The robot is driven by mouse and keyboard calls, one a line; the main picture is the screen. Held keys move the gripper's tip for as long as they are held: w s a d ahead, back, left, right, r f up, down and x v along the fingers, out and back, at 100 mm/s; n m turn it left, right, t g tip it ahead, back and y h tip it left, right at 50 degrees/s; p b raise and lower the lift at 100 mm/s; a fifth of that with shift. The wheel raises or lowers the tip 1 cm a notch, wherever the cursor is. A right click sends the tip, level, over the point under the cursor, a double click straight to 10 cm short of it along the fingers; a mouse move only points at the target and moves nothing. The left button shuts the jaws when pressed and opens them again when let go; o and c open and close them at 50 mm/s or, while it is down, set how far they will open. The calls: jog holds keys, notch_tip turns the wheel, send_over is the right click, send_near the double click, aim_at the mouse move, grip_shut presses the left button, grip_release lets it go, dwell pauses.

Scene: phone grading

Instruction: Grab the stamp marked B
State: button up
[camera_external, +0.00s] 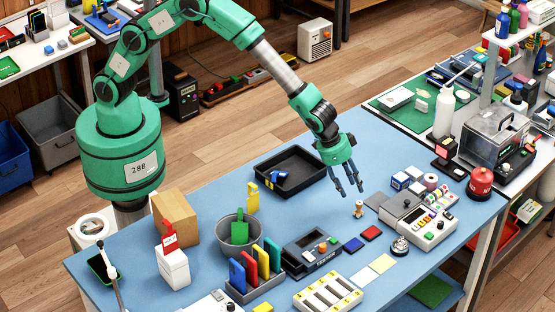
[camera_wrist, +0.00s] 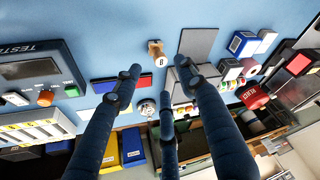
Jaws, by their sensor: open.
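The stamp marked B (camera_external: 359,209) is a small wooden-handled piece standing on the blue table. In the wrist view the stamp (camera_wrist: 156,50) shows a round pale face with a "B", just beyond the fingertips and roughly centred between them. My gripper (camera_external: 349,190) has three dark blue fingers pointing down, spread and empty, above and slightly left of the stamp. In the wrist view my gripper (camera_wrist: 161,82) touches nothing that I can see, with a clear gap to the stamp.
A grey flat pad (camera_wrist: 198,43) lies right of the stamp. Blue and red pads (camera_external: 362,238) lie in front of it. A black tray (camera_external: 318,183) is at left behind. A grey machine (camera_external: 405,212), a bell (camera_external: 399,246) and a red dome (camera_external: 480,183) stand at right.

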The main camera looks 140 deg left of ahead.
aim_at(359, 203)
jog(key=shift+x, duration=1.9)
jog(key=shift+f+b, duration=0.15)
jog(key=shift+b, duration=0.15)
jog(key=shift+b+x, duration=0.6)
jog(key=shift+x, duration=1.85)
jog(key=shift+w+a, duration=0.1)
jog(key=shift+a, duration=0.05)
jog(key=shift+c, duration=0.2)
jog(key=c, duration=0.9)
